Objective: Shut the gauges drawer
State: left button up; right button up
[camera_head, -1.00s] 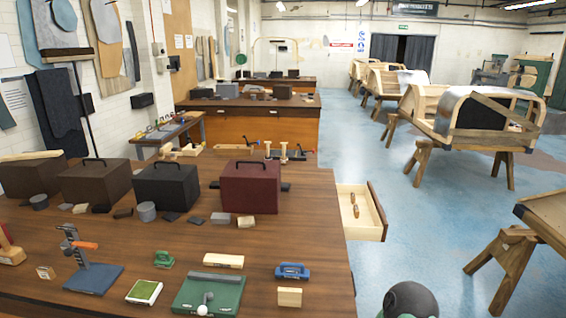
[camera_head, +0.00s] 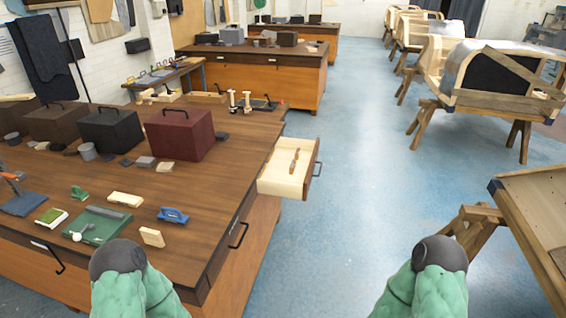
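One drawer (camera_head: 271,186) stands open from the right end of the near workbench (camera_head: 222,178). It is pale wood inside, with a dark handle (camera_head: 317,169) on its front and a small wooden-handled tool (camera_head: 294,161) lying in it. I cannot read any label on it. Green-covered parts of my two arms, with dark rounded joints, show at the bottom edge, one at centre left and one at centre right. Both are well apart from the drawer. Neither gripper shows in the view.
Closed drawers with dark handles (camera_head: 238,235) are in the same bench end. Toolboxes (camera_head: 180,134) and small tools cover the bench top. Blue floor (camera_head: 345,220) is clear right of the drawer. A wooden trestle frame (camera_head: 535,215) stands at the right.

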aim_at(275, 179)
jog(key=i+l, duration=0.1)
jog(key=l, duration=0.25)
jog(key=i+l, duration=0.1)
jog(key=l, duration=0.6)
jog(key=i+l+u, duration=0.15)
jog(key=i, duration=0.35)
jog(key=i+l+u, duration=0.1)
jog(key=i, duration=0.4)
jog(key=i+l+u, duration=0.15)
jog(key=i+l, duration=0.15)
jog(key=i, duration=0.2)
